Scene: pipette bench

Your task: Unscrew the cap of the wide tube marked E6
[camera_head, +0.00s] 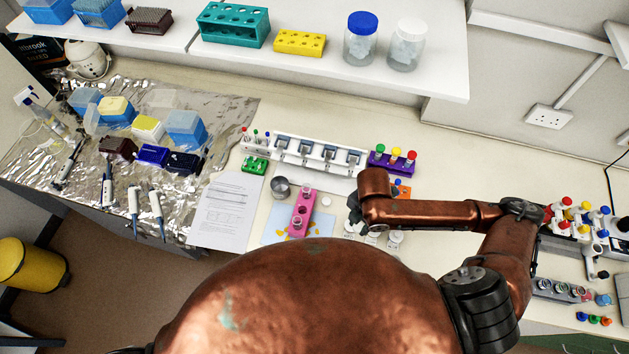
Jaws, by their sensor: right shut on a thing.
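My right gripper (355,212) shows as a small dark shape at the end of my copper arm, right of the pink rack. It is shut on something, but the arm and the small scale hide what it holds. The pink rack (303,212) stands on a light blue mat (271,234) and holds pale tubes at its far and near ends. A small white disc (326,202) lies between the rack and the gripper. No E6 marking is readable, so I cannot tell which tube bears it. My left gripper is not in view.
White-topped items (395,238) stand below my right forearm. A purple rack (393,162) with coloured caps and an orange block (402,190) stand behind it. A metal cup (281,187) is left of the pink rack. Racks with coloured caps (583,222) crowd the right side.

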